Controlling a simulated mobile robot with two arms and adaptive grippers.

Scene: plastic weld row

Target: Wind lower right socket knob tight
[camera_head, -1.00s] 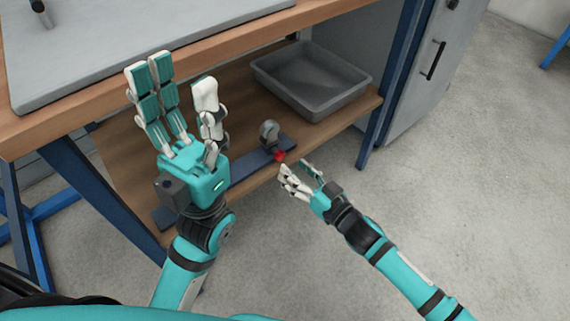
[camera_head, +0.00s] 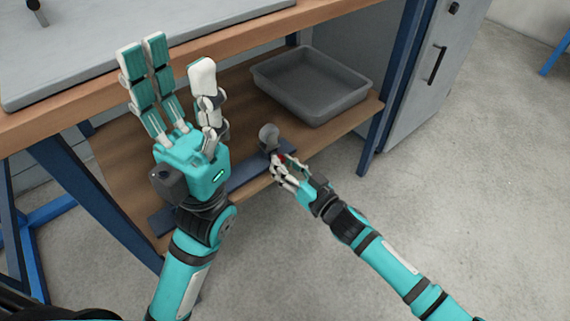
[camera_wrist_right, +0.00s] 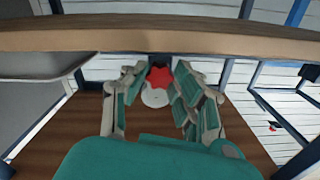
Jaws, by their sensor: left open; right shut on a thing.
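The red knob (camera_wrist_right: 159,76) shows in the right wrist view between the fingers of my right gripper (camera_wrist_right: 152,84), with a pale round part (camera_wrist_right: 155,97) just below it. In the head view the right gripper (camera_head: 287,168) is at the front edge of the lower shelf, closed around the knob, which is mostly hidden by the fingers. A grey rounded socket (camera_head: 268,135) stands on the dark base strip (camera_head: 246,174) just behind it. My left gripper (camera_head: 178,92) is open and empty, fingers pointing up, in front of the shelf.
A grey tray (camera_head: 312,112) sits on the wooden lower shelf (camera_head: 240,103), behind and right of the socket. The bench top (camera_head: 120,85) overhangs the shelf. A blue leg (camera_head: 389,88) and a grey cabinet (camera_head: 432,75) stand at the right. The floor in front is clear.

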